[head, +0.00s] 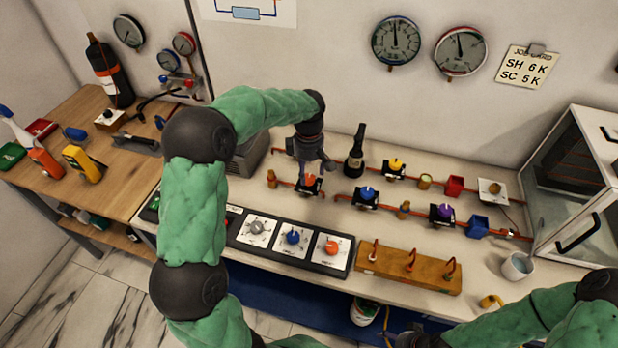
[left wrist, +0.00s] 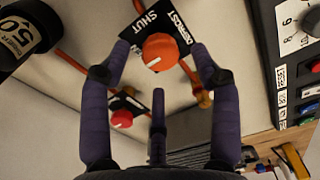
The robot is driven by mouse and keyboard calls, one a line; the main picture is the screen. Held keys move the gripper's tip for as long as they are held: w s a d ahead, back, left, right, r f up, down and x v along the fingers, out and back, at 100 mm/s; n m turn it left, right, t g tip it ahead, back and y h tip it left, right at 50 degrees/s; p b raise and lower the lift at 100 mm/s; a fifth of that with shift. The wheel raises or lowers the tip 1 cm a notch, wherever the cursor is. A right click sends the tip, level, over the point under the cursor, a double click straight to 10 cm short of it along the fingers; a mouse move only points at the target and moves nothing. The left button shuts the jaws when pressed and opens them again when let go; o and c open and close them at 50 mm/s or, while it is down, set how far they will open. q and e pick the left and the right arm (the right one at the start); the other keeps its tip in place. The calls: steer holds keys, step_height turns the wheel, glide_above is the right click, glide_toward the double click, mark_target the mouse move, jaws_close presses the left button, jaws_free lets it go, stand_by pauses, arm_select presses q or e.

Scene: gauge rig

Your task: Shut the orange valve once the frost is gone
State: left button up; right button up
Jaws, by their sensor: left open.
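The orange valve (head: 309,182) is a round knob on a black plate in the orange pipe on the bench. In the left wrist view the orange valve (left wrist: 160,52) has a white mark pointing to the lower left, beside labels reading SHUT and DEFROST. My left gripper (head: 311,167) is over it, open, with its fingers (left wrist: 161,50) on either side of the knob. I cannot tell whether they touch it. My right gripper (head: 415,338) is at the bottom edge, mostly cut off. I cannot make out any frost.
Blue (head: 366,194), yellow (head: 396,164) and purple (head: 442,211) valves stand to the right. A knob panel (head: 290,243) and a wooden rack (head: 408,270) lie in front. Two gauges (head: 396,42) (head: 461,51) hang on the wall.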

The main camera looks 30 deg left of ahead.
mark_target(309, 180)
arm_select(q)
steer(key=shift+f+b, duration=0.3)
steer(key=shift+f, duration=1.1)
steer(key=c, duration=1.1)
steer(key=shift+c, duration=0.2)
